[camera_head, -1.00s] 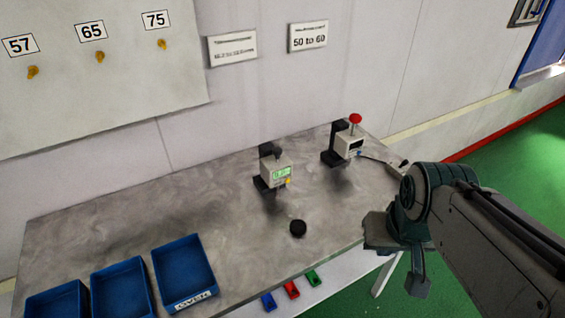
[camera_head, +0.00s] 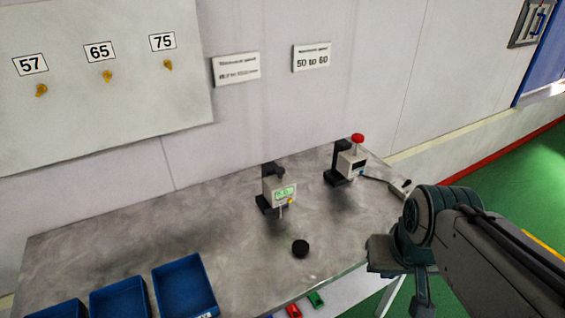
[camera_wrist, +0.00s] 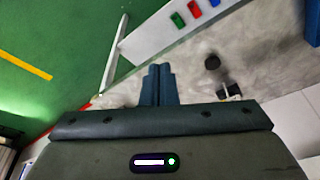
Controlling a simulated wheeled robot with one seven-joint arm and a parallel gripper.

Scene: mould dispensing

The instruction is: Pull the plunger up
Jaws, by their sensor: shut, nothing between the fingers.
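A small pale device (camera_head: 351,164) with a red-topped plunger (camera_head: 357,139) stands on a black stand at the back right of the grey table. The red knob sits upright on a short shaft above the housing. My gripper is in front of and to the right of this device in the head view, apart from it, with its fingertips hard to make out there. In the wrist view its two blue-grey fingers (camera_wrist: 158,84) are together, with nothing between them. The plunger is not clearly seen in the wrist view.
A second device with a green display (camera_head: 280,192) and a round black puck (camera_head: 300,249) are on the table (camera_head: 130,232). Blue trays (camera_head: 186,287) lie at front left. A cable runs to a small pale piece (camera_head: 400,187) at the right end. The table's middle is mostly clear.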

